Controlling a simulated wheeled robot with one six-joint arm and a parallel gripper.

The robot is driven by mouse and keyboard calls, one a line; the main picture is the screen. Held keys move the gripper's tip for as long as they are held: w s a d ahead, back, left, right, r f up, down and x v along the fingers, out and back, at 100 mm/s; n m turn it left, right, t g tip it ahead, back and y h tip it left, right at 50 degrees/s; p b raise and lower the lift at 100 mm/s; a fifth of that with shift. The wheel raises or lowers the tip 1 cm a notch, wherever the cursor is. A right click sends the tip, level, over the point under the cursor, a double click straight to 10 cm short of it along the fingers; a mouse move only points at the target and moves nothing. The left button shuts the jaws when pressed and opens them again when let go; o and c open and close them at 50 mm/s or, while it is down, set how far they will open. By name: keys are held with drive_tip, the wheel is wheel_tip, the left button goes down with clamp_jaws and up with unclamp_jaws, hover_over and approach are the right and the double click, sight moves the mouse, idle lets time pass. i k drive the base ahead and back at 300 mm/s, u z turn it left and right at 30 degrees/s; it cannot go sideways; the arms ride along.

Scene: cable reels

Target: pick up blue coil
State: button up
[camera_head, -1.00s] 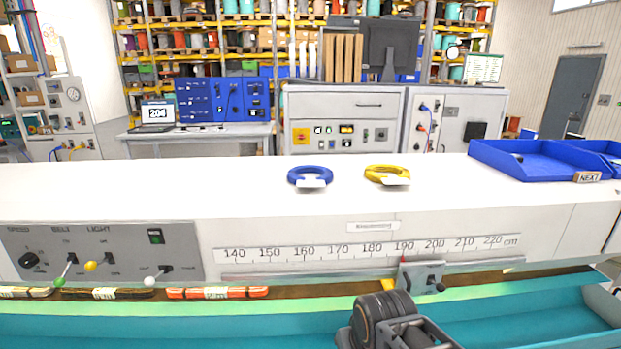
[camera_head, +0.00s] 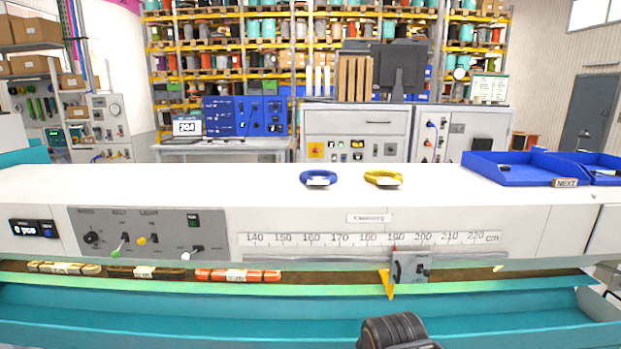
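The blue coil (camera_head: 318,176) lies flat on the white bench top (camera_head: 230,187), with a white label on its front side. A yellow coil (camera_head: 383,176) lies to its right, with a clear gap between them. Part of my own arm shows at the bottom edge, well in front of and below the blue coil. My gripper's fingers cannot be seen in this view. Nothing visible touches the blue coil.
Blue trays (camera_head: 510,178) stand at the right end of the bench, one marked NEXT. The front face has a control panel (camera_head: 140,232), a centimetre scale (camera_head: 370,240) and a stop block (camera_head: 411,267). A teal trough (camera_head: 200,318) with bundled coils behind it runs along the front.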

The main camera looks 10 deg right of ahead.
sight(305, 177)
drive_tip(key=u, duration=0.05)
drive_tip(key=i, duration=1.15)
drive_tip(key=z, duration=0.4)
